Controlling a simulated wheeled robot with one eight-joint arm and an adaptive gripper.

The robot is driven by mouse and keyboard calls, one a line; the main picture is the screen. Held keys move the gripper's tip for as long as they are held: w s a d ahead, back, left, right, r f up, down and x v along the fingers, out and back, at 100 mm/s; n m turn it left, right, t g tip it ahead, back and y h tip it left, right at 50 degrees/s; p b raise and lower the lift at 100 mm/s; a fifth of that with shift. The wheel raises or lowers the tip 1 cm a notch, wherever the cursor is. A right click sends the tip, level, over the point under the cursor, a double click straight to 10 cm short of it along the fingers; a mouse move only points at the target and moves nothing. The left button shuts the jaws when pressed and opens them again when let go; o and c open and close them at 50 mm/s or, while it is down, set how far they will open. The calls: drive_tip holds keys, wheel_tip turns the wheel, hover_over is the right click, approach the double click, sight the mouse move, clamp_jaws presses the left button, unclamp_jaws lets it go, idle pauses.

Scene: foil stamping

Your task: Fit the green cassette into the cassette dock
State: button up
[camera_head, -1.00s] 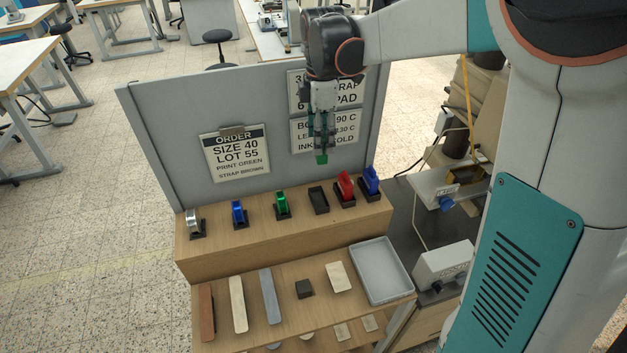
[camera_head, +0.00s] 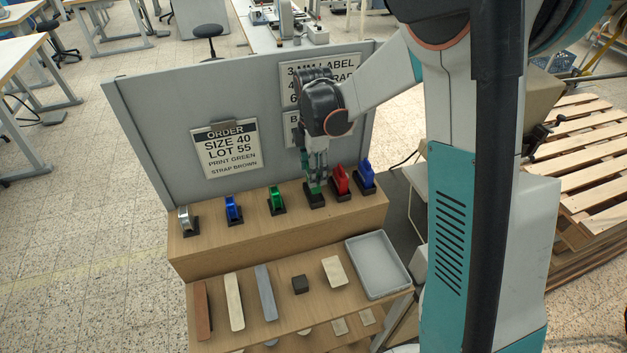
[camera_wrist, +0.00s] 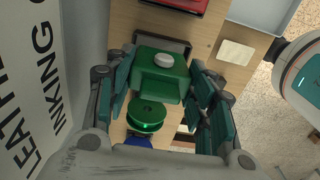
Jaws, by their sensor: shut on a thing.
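My gripper (camera_head: 315,178) is shut on the green cassette (camera_wrist: 160,78), which has a white round knob on top. In the wrist view it sits between both fingers. In the head view only a little green shows at the fingertips. The gripper points down at a dark holder (camera_head: 314,200) on the raised wooden shelf, between the green spool (camera_head: 277,200) and the red cassette (camera_head: 340,179). The holder's edge also shows behind the cassette in the wrist view (camera_wrist: 175,44). I cannot tell whether the cassette touches or sits in the holder. I cannot pick out the cassette dock for certain.
A blue cassette (camera_head: 366,172) stands right of the red one. A blue spool (camera_head: 233,208) and a silver spool (camera_head: 186,220) stand left. A grey panel (camera_head: 165,135) with an order sign rises behind. A grey tray (camera_head: 400,292) and flat pieces lie on the lower shelf.

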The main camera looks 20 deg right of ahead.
drive_tip(key=shift+f, duration=1.95)
drive_tip(key=shift+b, duration=0.3)
drive_tip(key=shift+f, duration=0.2)
drive_tip(key=o, duration=1.2)
drive_tip(key=shift+r, duration=0.15)
